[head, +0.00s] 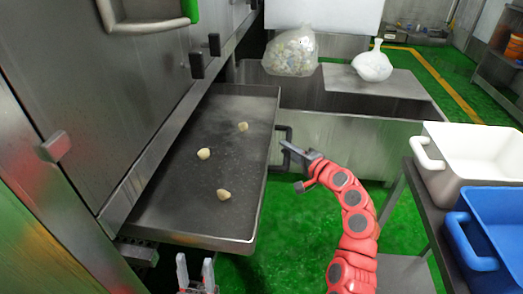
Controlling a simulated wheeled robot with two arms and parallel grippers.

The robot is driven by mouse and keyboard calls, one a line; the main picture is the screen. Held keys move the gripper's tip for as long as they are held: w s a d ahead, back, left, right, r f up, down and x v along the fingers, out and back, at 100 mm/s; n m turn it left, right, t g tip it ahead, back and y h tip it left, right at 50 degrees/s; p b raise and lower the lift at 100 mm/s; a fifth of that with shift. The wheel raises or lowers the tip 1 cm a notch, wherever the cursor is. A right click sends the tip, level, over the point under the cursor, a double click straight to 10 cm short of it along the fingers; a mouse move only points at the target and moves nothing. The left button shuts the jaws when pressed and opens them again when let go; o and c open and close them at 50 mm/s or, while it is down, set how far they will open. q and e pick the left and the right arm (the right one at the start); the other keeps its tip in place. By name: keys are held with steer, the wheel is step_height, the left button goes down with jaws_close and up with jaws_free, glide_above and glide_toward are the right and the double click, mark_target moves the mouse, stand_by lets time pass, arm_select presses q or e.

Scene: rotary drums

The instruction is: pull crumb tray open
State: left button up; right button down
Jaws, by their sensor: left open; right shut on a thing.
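The crumb tray (180,205) is a shallow dark metal tray that stands out from under the steel machine on the left. Several pale round lumps lie in it. Its dark handle (288,131) sticks out from the tray's right side. My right gripper (288,148) is at this handle and shut on it; the fingers partly cover it. My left gripper (195,272) is at the bottom edge, in front of the tray's near end, open and empty. Its arm is out of view.
A white bin (470,150) and a blue bin (500,225) stand on a metal cart at the right. Green floor (285,240) is free between tray and cart.

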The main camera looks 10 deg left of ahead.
steer(key=d+b, duration=0.1)
steer(key=d, duration=0.9)
steer(key=shift+d, duration=0.25)
steer(key=shift+s+r, duration=0.1)
steer(key=c, duration=1.1)
jaws_free()
steer(key=o, duration=0.4)
steer(key=shift+a, duration=0.1)
steer(key=p+v, duration=0.1)
steer(key=v, duration=0.6)
steer(key=shift+s, duration=0.15)
